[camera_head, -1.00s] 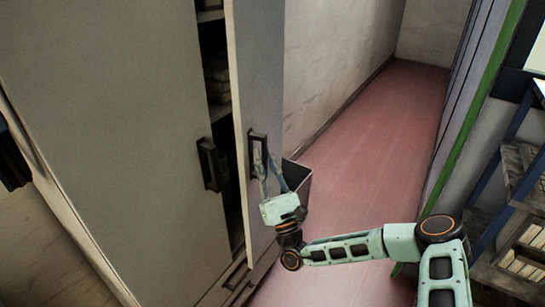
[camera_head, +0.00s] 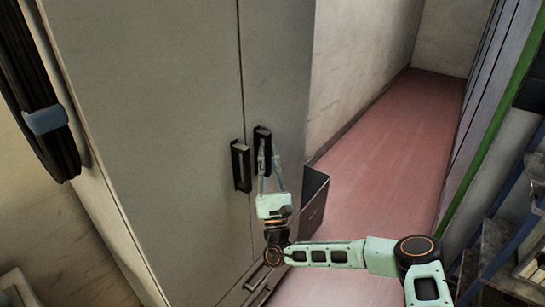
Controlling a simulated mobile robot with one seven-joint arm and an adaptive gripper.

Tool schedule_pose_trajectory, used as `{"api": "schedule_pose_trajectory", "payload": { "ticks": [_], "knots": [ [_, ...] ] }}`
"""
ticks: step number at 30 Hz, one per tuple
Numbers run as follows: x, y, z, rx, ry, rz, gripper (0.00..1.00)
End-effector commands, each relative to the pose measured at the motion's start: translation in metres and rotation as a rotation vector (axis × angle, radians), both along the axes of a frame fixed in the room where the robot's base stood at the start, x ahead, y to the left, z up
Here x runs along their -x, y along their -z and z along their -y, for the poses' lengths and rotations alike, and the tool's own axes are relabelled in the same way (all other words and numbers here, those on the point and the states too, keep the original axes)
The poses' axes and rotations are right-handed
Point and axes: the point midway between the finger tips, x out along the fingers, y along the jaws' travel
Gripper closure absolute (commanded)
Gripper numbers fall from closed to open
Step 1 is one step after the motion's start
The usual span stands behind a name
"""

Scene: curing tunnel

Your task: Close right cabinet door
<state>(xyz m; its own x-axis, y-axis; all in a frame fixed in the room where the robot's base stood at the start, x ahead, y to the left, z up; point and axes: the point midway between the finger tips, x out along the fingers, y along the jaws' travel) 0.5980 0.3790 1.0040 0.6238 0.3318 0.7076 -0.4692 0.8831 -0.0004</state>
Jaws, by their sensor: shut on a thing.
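The right cabinet door (camera_head: 281,75) is a narrow grey panel. It looks flush with the left door (camera_head: 150,110), with only a thin dark seam between them. A black handle (camera_head: 263,138) is on the right door near the seam. My gripper (camera_head: 268,158) is at the lower part of this handle and shut on it, its pale fingers pointing up. The left door's black handle (camera_head: 241,166) is just left of it, apart from my fingers. The cabinet's inside is hidden.
A dark open bin (camera_head: 314,197) stands right of the cabinet. Drawer handles (camera_head: 257,286) show below the doors. A reddish floor strip (camera_head: 385,135) runs clear to the back wall. Shelving (camera_head: 505,245) stands at the right. Black cable coils (camera_head: 38,95) hang at the left.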

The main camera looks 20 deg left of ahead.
Motion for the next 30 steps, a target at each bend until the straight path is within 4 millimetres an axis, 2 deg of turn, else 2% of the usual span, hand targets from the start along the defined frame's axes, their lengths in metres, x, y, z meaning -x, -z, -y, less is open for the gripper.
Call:
{"api": "schedule_pose_trajectory", "payload": {
  "ticks": [19, 20, 30],
  "knots": [
    [0.0002, -0.0036, -0.0056, 0.000, 0.013, 0.003, 1.00],
    [0.0002, -0.0036, -0.0056, 0.000, 0.013, 0.003, 0.85],
    [0.0032, 0.0022, -0.0049, 0.002, 0.011, -0.001, 0.85]
  ]
}}
